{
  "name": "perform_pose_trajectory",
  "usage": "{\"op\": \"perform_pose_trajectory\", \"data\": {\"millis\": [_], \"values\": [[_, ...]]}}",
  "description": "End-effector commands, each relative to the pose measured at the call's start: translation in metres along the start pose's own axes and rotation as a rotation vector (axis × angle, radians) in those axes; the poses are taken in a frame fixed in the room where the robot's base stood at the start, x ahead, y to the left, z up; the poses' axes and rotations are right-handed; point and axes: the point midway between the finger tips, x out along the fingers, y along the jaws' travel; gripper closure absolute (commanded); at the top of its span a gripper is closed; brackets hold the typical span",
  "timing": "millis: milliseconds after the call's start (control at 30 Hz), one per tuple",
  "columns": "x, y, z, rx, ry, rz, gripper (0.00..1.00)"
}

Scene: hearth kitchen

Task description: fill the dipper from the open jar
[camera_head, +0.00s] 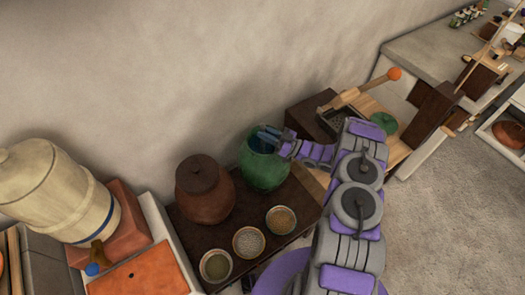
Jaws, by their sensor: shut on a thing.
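The open jar (264,172) is green and stands upright on a dark low table, its mouth facing up. A lidded brown jar (204,190) stands left of it. My gripper (270,137) reaches in from the right and is at the open jar's mouth, over its rim. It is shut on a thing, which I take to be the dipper. The dipper's shape is not clear here; the jar and the gripper hide most of it. The inside of the open jar looks dark bluish, and its fill level cannot be told.
Three small bowls of grains (249,242) line the dark table's (190,238) front. A cream barrel (60,190) stands at left, near an orange block (138,277). A wooden board (372,105) and green round thing (383,123) lie right of my arm. Open floor is at right.

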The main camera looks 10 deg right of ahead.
Motion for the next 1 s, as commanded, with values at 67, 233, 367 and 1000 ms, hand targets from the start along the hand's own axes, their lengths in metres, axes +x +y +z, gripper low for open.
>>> {"op": "perform_pose_trajectory", "data": {"millis": [67,233,367,1000], "values": [[0.002,0.000,-0.007,0.000,0.001,0.000,1.00],[0.004,-0.001,-0.019,0.002,0.001,0.000,1.00],[0.006,-0.001,-0.028,0.003,0.000,0.000,1.00],[0.017,0.000,-0.073,0.000,0.001,0.001,1.00]]}}
